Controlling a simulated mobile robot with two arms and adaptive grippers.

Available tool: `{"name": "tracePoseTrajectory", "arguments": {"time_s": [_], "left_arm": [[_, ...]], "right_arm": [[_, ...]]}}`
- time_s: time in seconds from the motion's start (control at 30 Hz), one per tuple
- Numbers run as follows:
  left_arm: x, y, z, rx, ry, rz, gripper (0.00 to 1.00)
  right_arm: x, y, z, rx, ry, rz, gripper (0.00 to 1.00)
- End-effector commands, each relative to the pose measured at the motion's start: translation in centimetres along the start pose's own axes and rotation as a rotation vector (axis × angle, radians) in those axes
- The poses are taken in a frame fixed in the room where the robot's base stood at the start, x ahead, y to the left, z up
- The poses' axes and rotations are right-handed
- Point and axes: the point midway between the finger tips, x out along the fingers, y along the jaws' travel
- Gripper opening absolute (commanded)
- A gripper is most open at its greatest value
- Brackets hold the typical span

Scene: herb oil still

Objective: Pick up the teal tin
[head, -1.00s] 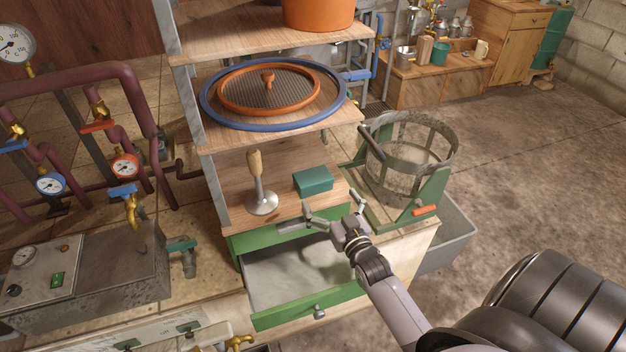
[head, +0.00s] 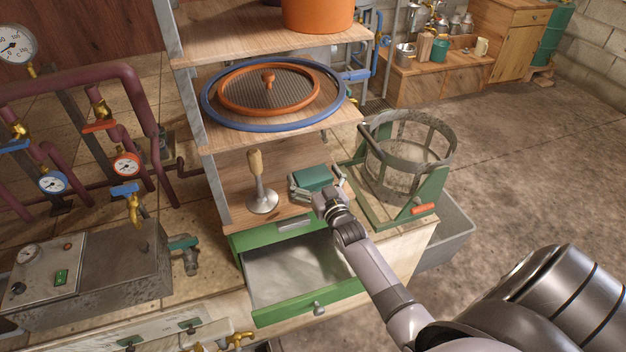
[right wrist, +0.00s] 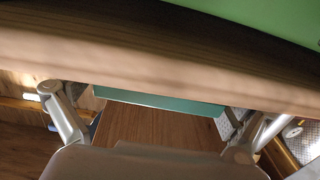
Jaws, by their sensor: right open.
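The teal tin (head: 313,177) is a small box on the lowest wooden shelf, to the right of a wooden-handled metal tool. My right gripper (head: 317,184) is at the front of the tin, with its open fingers spread to the tin's left and right. In the right wrist view, the tin (right wrist: 160,101) shows as a teal strip between the two fingers, partly hidden by a blurred wooden edge. I cannot tell whether either finger touches it. My left gripper is not in view.
The wooden-handled tool (head: 262,185) stands close to the tin's left. A green drawer (head: 308,309) is open below the shelf. A round wire basket (head: 410,150) in a green stand is to the right. A shelf with an orange-rimmed sieve (head: 270,85) hangs above.

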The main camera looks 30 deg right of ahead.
Motion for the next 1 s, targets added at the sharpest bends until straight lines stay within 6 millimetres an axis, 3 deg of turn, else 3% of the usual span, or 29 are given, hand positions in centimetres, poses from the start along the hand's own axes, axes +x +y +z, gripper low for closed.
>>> {"name": "tracePoseTrajectory", "arguments": {"time_s": [0.83, 1.0], "left_arm": [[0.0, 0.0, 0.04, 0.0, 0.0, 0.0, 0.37], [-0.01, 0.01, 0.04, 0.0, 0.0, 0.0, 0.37]], "right_arm": [[-0.04, -0.01, -0.02, 0.001, 0.0, 0.0, 0.45], [0.01, 0.0, -0.18, 0.001, 0.004, 0.0, 0.44]]}}
